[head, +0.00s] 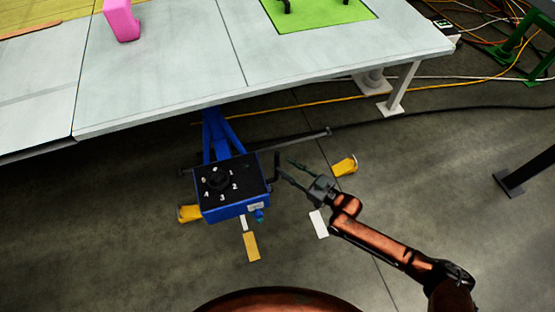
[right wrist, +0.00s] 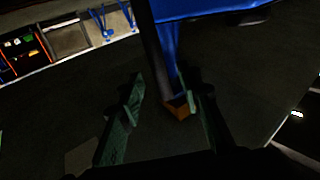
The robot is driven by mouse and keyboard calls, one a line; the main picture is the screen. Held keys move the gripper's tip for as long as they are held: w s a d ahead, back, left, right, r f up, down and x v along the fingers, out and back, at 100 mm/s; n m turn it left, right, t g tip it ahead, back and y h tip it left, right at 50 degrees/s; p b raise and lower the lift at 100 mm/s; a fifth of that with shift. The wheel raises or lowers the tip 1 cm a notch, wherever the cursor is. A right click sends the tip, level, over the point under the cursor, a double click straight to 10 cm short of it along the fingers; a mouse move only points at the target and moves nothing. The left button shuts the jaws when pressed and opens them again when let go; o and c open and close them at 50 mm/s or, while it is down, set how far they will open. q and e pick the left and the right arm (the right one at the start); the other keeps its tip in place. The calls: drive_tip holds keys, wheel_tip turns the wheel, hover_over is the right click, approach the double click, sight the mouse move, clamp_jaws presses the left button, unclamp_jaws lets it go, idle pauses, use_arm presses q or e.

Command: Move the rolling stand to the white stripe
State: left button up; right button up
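The rolling stand (head: 238,205) is a blue box with a black top bearing a knob and white numbers. Its blue legs (head: 220,130) show behind it, by the table edge. A dark upright handle (head: 277,165) rises at its right side. My right gripper (head: 287,168) is open with its fingertips close to this handle. In the right wrist view, the dark post (right wrist: 152,50) reaches down between the open fingers (right wrist: 160,100); contact is not clear. A white floor stripe (head: 319,223) lies below the right gripper; another short white mark (head: 243,222) is at the stand's front. My left gripper is out of view.
A grey table (head: 180,85) with a pink block (head: 122,20) and green mat (head: 325,10) stands behind. Yellow pieces (head: 344,165) sit near the stand, and a yellow mark (head: 251,246) lies in front. Cables and a black post foot (head: 510,183) are at right.

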sight(278, 160)
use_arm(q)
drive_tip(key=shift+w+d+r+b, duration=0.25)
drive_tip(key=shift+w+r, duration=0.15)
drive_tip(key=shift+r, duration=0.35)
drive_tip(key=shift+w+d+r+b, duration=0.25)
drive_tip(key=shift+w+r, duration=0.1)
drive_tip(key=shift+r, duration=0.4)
use_arm(e)
drive_tip(key=shift+x, duration=2.5)
drive_tip(key=shift+f, duration=0.1)
drive_tip(key=shift+c, duration=0.5)
clamp_jaws()
drive_tip(key=shift+d, duration=0.1)
